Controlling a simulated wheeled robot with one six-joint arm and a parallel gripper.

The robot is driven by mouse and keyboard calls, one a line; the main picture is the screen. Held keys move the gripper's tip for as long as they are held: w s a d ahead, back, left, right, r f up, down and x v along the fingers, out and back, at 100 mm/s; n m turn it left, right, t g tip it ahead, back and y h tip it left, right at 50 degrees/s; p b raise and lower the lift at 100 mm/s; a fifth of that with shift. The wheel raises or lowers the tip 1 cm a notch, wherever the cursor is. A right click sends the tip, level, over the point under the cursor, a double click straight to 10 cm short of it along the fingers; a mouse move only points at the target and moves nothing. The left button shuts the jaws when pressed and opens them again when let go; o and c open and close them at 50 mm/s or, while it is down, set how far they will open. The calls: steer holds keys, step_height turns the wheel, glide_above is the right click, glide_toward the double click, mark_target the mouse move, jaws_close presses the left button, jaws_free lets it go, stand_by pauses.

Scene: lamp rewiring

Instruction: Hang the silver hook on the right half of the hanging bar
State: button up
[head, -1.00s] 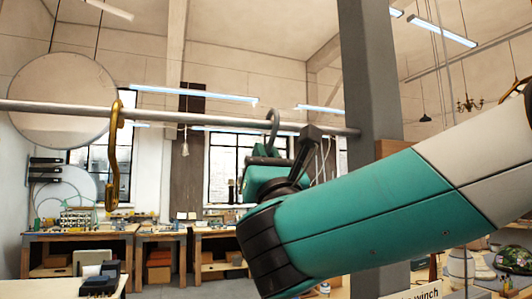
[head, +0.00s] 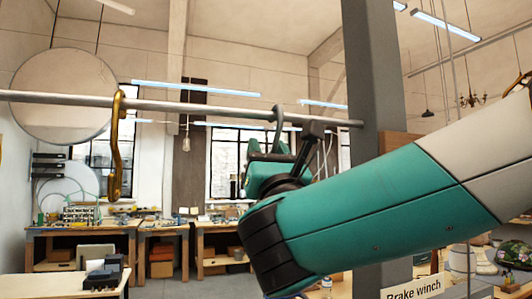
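The hanging bar (head: 200,108) is a grey pipe running across the upper part of the view to a grey post on the right. The silver hook (head: 279,113) is a dark grey curve at the right half of the bar. Its bend rises just above the pipe. I cannot tell whether it rests on the bar or is only in front of it. Its lower part goes down among the fingers of my gripper (head: 284,145), which is just below the bar. My arm and gripper body hide the lower end. The finger gap is not clear.
A brass hook (head: 117,150) hangs on the bar's left half. The grey post (head: 374,80) stands close to the right of my gripper. Workbenches (head: 80,230) stand far behind. A "Brake winch" sign (head: 412,290) is at the lower right. The bar between the hooks is clear.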

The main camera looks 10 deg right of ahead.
steer(key=b+v, duration=1.4)
steer(key=v, duration=0.3)
steer(key=shift+b, duration=0.35)
steer(key=shift+w, duration=0.1)
